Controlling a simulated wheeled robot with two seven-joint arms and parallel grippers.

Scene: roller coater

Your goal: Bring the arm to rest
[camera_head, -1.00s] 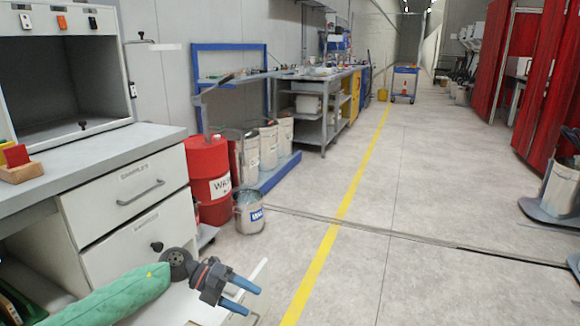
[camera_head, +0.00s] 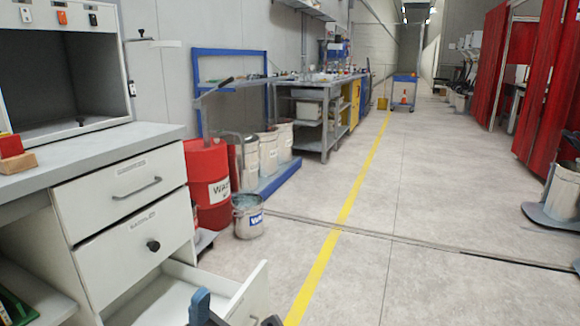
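My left gripper (camera_head: 203,308) shows only in part at the bottom edge of the head view, in front of the open bottom drawer (camera_head: 248,296). One blue finger piece and some dark parts are visible. The rest of the gripper and the arm is cut off by the frame. I cannot tell whether it is open or shut, and nothing shows held in it. My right gripper is out of view.
The white cabinet (camera_head: 92,228) at left has two upper drawers shut; its bottom drawer sticks out. A red drum (camera_head: 207,172) and a metal bucket (camera_head: 248,222) stand beyond it.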

